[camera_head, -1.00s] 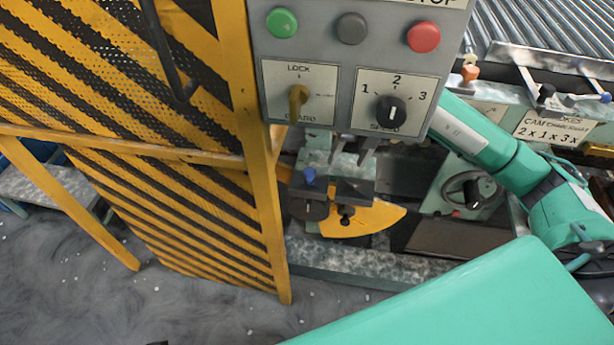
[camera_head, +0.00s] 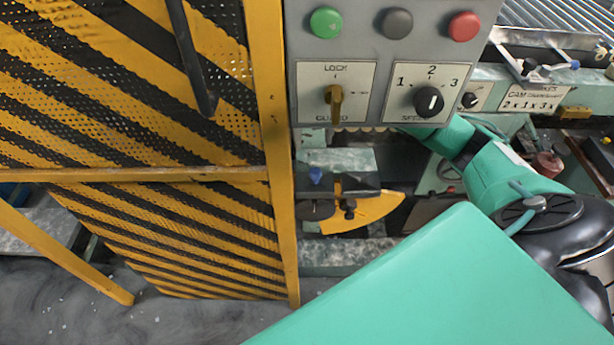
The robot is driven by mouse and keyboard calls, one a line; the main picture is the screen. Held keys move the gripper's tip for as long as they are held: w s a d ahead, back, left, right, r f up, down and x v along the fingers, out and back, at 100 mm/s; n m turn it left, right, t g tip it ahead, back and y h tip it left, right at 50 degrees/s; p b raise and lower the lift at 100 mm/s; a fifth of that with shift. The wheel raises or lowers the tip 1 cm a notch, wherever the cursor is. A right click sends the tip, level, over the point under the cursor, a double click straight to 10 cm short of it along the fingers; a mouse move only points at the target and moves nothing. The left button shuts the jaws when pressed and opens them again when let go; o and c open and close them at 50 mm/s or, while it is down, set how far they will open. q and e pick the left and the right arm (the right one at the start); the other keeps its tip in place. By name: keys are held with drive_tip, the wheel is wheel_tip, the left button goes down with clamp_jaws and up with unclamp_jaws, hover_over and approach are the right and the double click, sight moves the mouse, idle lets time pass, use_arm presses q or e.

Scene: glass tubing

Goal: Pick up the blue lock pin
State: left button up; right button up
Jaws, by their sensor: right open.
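The blue lock pin (camera_head: 315,175) shows as a small blue knob standing on a grey metal block (camera_head: 352,181), just right of the yellow guard post. A yellow quadrant plate (camera_head: 372,212) and a dark round part (camera_head: 316,210) lie below it. My right arm (camera_head: 482,160) comes in from the right and runs behind the control panel. Its gripper is above and to the right of the pin, with the fingers hidden behind the panel's lower edge. Nothing touches the pin's blue head. My left gripper is out of view.
The grey control panel (camera_head: 375,62) with buttons, a yellow lock key (camera_head: 335,103) and a black speed knob (camera_head: 429,101) overhangs the pin. The striped yellow guard (camera_head: 160,225) and its post (camera_head: 282,200) stand close on the left. Rollers (camera_head: 560,20) lie at upper right.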

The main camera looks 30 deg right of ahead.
drive_tip(key=b, duration=0.1)
hover_over(316, 171)
drive_tip(key=f, duration=0.6)
drive_tip(key=shift+w+a+f, duration=0.2)
drive_tip(key=shift+w, duration=0.1)
drive_tip(key=shift+f, duration=0.6)
drive_tip(key=shift+s+d+f+b, duration=0.15)
drive_tip(key=shift+f+b, duration=0.15)
drive_tip(key=shift+f, duration=1)
drive_tip(key=shift+s+f+b, duration=0.1)
drive_tip(key=shift+f+b, duration=0.2)
drive_tip(key=shift+f, duration=1)
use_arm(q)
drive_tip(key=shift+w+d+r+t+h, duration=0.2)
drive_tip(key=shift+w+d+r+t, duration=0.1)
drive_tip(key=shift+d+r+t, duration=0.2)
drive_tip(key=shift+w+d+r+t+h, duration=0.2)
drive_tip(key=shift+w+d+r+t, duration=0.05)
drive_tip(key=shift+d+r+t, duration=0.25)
use_arm(e)
drive_tip(key=c, duration=1.1)
